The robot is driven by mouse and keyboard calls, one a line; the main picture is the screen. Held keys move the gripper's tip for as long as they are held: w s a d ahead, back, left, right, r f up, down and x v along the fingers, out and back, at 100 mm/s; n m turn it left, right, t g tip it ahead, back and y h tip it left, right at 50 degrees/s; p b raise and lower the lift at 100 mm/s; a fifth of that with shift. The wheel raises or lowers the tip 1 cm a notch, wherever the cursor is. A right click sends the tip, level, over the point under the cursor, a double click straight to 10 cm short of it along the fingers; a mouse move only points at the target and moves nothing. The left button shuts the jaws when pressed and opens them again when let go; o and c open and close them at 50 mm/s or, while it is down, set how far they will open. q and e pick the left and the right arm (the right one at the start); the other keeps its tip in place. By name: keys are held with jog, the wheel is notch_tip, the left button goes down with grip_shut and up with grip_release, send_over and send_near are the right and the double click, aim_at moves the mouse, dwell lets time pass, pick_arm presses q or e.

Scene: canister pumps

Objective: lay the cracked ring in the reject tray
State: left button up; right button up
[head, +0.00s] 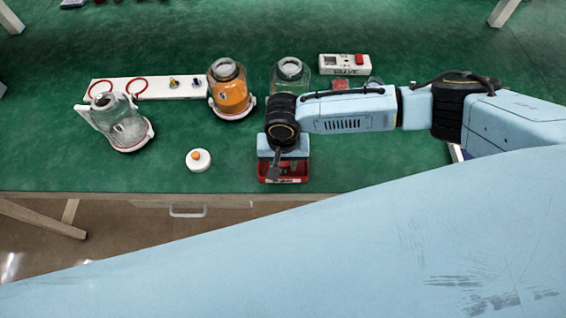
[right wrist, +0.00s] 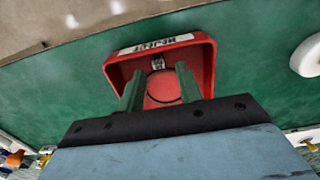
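The red reject tray (right wrist: 206,62) lies below my right gripper in the right wrist view, with a white "REJECT" label on its rim. A thin dark ring (right wrist: 163,104) shows as a curve on the tray floor between the fingers; no crack can be made out. My right gripper (right wrist: 158,86) has its fingers apart, with nothing seen clamped between them. In the head view the tray (head: 264,171) is partly covered by my right gripper (head: 275,172), which points down over it. My left gripper is not in view.
Left of the tray stand a white puck with an orange knob (head: 199,165), a tilted clear jug (head: 120,125) and a white board (head: 155,92) with two red rings. An orange-filled jar (head: 231,97) and a clear jar (head: 290,75) stand behind. The green front strip is mostly free.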

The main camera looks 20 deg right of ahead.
notch_tip(320, 180, up, 11)
jog(key=p, duration=0.1)
